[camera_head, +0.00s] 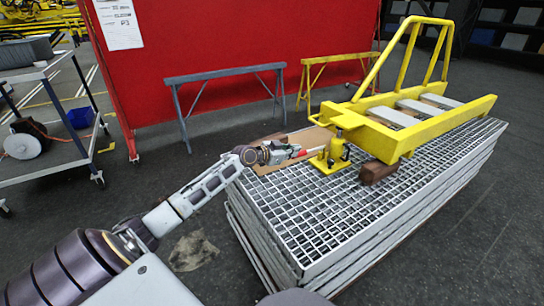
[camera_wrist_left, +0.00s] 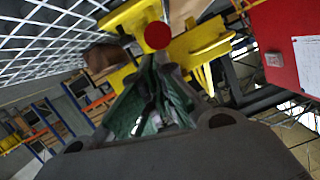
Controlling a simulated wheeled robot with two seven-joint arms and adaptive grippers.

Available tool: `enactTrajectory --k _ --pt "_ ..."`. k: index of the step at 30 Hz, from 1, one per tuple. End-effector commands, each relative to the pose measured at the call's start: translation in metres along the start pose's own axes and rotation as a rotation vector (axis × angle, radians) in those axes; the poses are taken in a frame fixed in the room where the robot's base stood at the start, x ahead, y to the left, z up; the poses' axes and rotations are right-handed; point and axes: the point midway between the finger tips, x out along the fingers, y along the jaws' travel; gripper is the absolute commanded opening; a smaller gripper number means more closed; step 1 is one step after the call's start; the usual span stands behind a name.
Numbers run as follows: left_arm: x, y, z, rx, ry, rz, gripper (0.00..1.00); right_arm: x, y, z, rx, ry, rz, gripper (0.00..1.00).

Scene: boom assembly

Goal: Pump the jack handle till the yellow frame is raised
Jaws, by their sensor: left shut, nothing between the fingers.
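The yellow frame (camera_head: 440,125), with a tall hoop rail, lies over the grating stack, with a brown block (camera_head: 378,171) under its near side. The yellow jack (camera_head: 337,150) stands on the grating at the frame's left end. Its handle (camera_head: 312,151) has a red part and points left towards my left gripper (camera_head: 288,152). In the left wrist view the handle's round red end (camera_wrist_left: 158,36) shows just past the fingertips (camera_wrist_left: 160,62). The fingers are shut and hold nothing; whether they touch the handle I cannot tell. My right gripper is not in view.
The stack of grey gratings (camera_head: 290,215) has open mesh on top. A brown board (camera_head: 285,158) lies near the gripper. Grey (camera_head: 225,74) and yellow (camera_head: 333,60) trestles stand before a red wall (camera_head: 245,35). A cart (camera_head: 60,130) stands left.

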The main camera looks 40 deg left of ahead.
Motion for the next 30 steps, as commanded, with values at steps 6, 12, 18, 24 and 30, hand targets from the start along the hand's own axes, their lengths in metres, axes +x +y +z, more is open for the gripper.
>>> enactTrajectory --k 6,12,18,24,30 --pt "-0.014 0.001 0.006 0.000 -0.004 0.000 0.00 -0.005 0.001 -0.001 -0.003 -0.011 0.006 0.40" --pt "-0.027 0.001 0.009 0.000 -0.004 -0.001 0.00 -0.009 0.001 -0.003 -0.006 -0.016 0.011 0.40" --pt "-0.038 0.001 0.011 0.000 -0.003 -0.001 0.00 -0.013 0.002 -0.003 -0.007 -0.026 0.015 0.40" --pt "-0.050 0.002 0.013 0.000 -0.002 -0.001 0.00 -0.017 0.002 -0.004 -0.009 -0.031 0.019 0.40" --pt "-0.061 0.002 0.015 0.000 -0.002 -0.001 0.00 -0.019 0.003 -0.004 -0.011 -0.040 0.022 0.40"
